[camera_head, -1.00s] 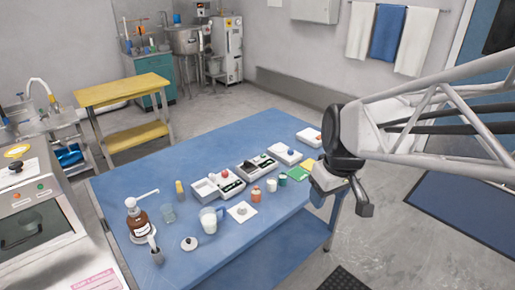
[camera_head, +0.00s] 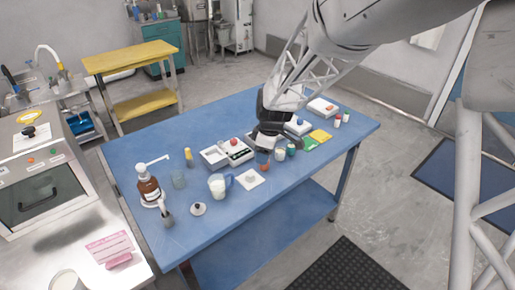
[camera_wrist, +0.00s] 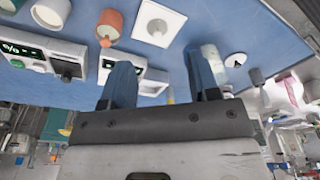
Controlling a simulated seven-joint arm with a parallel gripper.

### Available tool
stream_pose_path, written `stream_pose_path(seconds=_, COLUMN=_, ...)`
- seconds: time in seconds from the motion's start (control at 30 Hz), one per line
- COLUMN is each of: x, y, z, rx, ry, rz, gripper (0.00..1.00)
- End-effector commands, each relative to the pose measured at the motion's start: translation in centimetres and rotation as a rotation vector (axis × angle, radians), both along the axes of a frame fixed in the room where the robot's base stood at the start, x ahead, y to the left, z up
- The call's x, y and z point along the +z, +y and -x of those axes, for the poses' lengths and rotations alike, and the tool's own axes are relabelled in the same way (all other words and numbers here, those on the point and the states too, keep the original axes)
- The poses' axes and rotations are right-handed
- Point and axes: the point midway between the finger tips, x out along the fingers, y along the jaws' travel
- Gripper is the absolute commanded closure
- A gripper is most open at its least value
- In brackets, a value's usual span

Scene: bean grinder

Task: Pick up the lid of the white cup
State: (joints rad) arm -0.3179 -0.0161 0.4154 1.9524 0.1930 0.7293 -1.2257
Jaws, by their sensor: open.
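My gripper (camera_head: 268,146) is above the small items to the right of the cup, apart from the lid. In the wrist view my gripper (camera_wrist: 161,78) is open, with nothing between its fingers. The lid (camera_wrist: 236,60) shows there to the right of the fingers. The cup (camera_wrist: 211,58) is partly hidden behind the right finger.
A white square plate (camera_head: 249,180) lies right of the cup. A brown pump bottle (camera_head: 148,189), a clear glass (camera_head: 178,178) and a small dark-handled brush or tool (camera_head: 167,215) stand to the left. White devices (camera_head: 226,151) line the middle. The table's front right is clear.

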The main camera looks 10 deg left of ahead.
Motion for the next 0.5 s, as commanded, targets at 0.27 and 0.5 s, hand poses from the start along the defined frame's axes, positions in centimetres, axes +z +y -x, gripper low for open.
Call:
stream_pose_path(seconds=0.27, x=-3.9, y=3.5, z=-2.1, rx=0.149, ry=0.002, rz=-0.003, gripper=0.45)
stream_pose_path(seconds=0.5, x=-4.5, y=4.0, z=-2.4, rx=0.170, ry=0.002, rz=-0.004, gripper=0.45)
